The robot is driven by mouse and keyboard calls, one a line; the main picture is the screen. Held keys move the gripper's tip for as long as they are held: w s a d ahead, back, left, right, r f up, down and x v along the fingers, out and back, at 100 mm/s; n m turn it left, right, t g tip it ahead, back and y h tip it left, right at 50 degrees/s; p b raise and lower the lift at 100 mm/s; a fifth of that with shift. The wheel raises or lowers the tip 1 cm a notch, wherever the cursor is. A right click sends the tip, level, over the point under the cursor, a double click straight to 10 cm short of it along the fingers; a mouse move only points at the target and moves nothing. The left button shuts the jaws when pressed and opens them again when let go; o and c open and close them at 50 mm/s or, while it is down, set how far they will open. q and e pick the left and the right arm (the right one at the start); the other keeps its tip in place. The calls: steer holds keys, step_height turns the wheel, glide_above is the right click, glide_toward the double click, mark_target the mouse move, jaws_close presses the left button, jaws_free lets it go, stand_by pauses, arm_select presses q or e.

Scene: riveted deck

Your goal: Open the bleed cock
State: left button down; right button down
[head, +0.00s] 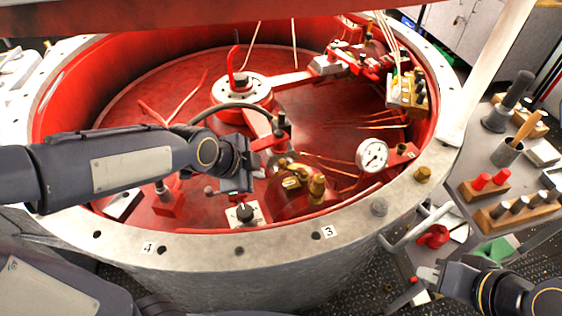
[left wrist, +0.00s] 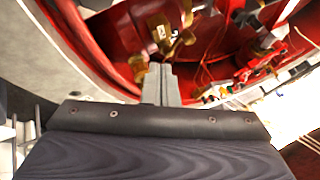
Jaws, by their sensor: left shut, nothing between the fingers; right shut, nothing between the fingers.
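A brass valve fitting (head: 293,181) with a pale tag sits on a red rounded housing inside the drum, with an upright brass piece (head: 317,186) beside it. I cannot tell for certain which brass part is the bleed cock. Brass parts also show in the left wrist view (left wrist: 160,30), just beyond the fingertips. My left gripper (head: 254,172) is shut and empty, left of the brass fitting; its closed fingers show in the left wrist view (left wrist: 160,72). Contact is not clear. My right gripper (head: 422,275) is shut and empty, outside the drum at lower right.
The drum's pale bolted rim (head: 240,255) curves in front. A pressure gauge (head: 372,155) stands right of the brass parts. A black knob on a white plate (head: 245,214) is below my left gripper. A side bench (head: 510,165) holds tools.

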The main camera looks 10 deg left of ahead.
arm_select(q)
steer(key=w+d+f+b, duration=0.1)
steer(key=w+d+f, duration=0.2)
steer(key=w+f, duration=0.5)
steer(key=shift+w+b, duration=0.3)
steer(key=shift+w, duration=0.1)
steer(key=shift+f, duration=0.1)
stand_by(0.4)
